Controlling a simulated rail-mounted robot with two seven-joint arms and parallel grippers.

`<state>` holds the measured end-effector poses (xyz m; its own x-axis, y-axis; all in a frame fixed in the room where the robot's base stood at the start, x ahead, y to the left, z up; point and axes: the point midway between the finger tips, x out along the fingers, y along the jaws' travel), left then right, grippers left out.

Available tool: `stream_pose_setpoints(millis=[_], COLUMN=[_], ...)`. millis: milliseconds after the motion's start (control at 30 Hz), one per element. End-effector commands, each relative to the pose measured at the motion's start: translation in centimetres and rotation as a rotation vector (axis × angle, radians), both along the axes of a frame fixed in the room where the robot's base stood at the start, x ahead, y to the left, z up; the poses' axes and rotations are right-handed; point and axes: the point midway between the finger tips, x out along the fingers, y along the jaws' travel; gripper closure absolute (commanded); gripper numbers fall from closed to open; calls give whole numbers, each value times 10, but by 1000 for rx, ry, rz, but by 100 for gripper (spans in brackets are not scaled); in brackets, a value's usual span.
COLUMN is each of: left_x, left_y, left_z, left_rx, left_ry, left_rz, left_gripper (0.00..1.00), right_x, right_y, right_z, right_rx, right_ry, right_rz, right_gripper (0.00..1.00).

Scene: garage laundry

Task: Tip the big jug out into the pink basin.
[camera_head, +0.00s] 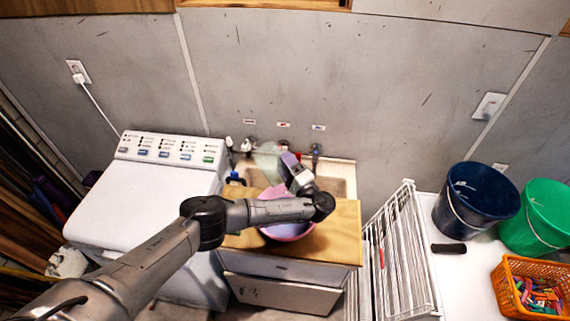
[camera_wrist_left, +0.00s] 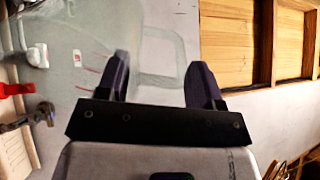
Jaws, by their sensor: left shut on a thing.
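The big jug (camera_head: 266,155) is translucent and pale green, held up behind the basin near the sink, partly hidden by my left gripper. In the left wrist view the jug (camera_wrist_left: 92,40) fills the left side, with red marks on its wall and its handle (camera_wrist_left: 178,55) between my fingers. My left gripper (camera_head: 284,158) is shut on the jug; its dark fingers also show in the left wrist view (camera_wrist_left: 161,85). The pink basin (camera_head: 290,232) stands on the wooden counter, partly covered by my left arm. I cannot tell what is in the jug or basin. My right gripper is out of view.
A sink (camera_head: 336,180) with taps (camera_head: 316,152) is behind the counter (camera_head: 335,235). A white washing machine (camera_head: 145,205) stands left. A drying rack (camera_head: 402,255), blue bucket (camera_head: 470,215), green bucket (camera_head: 540,222) and orange basket (camera_head: 510,295) are right.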

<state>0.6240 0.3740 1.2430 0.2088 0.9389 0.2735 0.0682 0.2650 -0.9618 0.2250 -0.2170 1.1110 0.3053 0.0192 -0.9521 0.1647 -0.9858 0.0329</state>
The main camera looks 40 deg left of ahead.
Motion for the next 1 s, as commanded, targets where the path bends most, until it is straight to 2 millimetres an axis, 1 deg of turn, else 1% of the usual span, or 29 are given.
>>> stream_pose_setpoints(millis=[500,633,767,1000], left_x=[0,0,0,0], left_y=[-1,-1,-1,-1], left_z=[0,3,11,34], left_rx=[3,3,2,2], left_ry=[-1,-1,0,-1], left_rz=[0,0,-1,-1], left_gripper=[94,94,94,94], right_x=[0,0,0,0], right_y=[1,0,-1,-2], right_z=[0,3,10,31], right_rx=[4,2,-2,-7], right_ry=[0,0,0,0], right_rz=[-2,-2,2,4], right_gripper=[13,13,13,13])
